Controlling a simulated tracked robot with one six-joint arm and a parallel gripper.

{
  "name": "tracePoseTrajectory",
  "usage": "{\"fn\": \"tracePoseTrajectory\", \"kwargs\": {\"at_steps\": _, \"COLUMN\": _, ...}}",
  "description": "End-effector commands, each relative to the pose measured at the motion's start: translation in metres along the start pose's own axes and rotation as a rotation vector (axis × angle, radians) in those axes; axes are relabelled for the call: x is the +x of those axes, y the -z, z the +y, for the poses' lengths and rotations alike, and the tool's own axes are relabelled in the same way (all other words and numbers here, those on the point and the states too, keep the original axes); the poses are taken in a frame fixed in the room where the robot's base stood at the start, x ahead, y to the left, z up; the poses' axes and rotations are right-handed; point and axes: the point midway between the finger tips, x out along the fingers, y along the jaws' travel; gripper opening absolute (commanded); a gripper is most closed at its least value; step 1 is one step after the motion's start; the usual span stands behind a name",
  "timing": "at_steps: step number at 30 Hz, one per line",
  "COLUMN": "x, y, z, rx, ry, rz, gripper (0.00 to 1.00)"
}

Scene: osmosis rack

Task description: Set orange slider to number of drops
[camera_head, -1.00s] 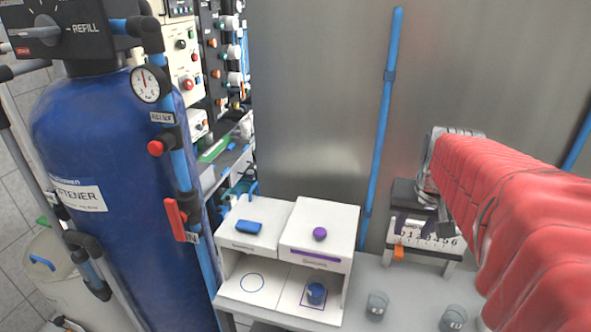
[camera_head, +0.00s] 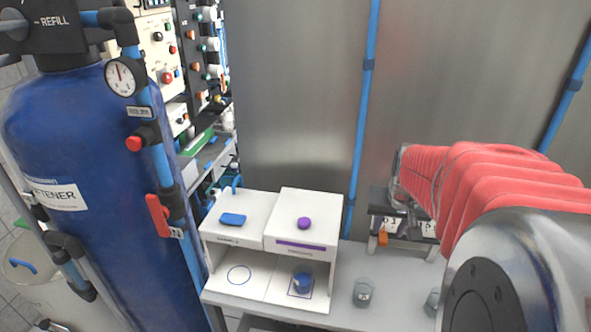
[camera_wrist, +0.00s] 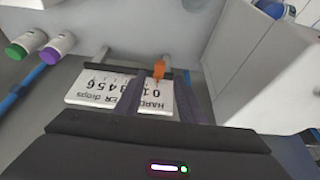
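The orange slider (camera_head: 383,236) sits at the left end of a white number plate (camera_head: 429,231) on a small stand by the metal wall. In the wrist view the orange slider (camera_wrist: 159,69) shows at the plate edge beside the 0. The number plate (camera_wrist: 83,97) appears upside down there, with digits 0 to 6 and the words HARD and drops. My gripper (camera_wrist: 162,80) is open, its two dark fingers crossing over the plate. The slider is between the fingertips, and I cannot tell if either touches it. In the head view my arm partly hides the plate.
Grey cups (camera_head: 363,292) stand on the bench in front. A blue tank (camera_head: 80,150) is at the left. In the wrist view, capped bottles (camera_wrist: 57,46) stand left and a pale block (camera_wrist: 262,75) right.

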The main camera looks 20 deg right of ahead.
Motion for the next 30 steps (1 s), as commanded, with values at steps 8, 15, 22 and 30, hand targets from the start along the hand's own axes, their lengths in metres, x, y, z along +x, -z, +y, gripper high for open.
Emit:
{"fn": "tracePoseTrajectory", "kwargs": {"at_steps": 8, "x": 0.038, "y": -0.001, "z": 0.000, "rx": -0.001, "ry": 0.000, "rz": -0.004, "gripper": 0.36}}
{"fn": "tracePoseTrajectory", "kwargs": {"at_steps": 15, "x": 0.060, "y": -0.001, "z": 0.000, "rx": -0.001, "ry": 0.000, "rz": -0.002, "gripper": 0.36}}
{"fn": "tracePoseTrajectory", "kwargs": {"at_steps": 22, "x": 0.065, "y": 0.000, "z": 0.000, "rx": -0.001, "ry": 0.000, "rz": 0.000, "gripper": 0.36}}
{"fn": "tracePoseTrajectory", "kwargs": {"at_steps": 30, "x": 0.065, "y": 0.000, "z": 0.000, "rx": -0.001, "ry": 0.000, "rz": 0.000, "gripper": 0.28}}
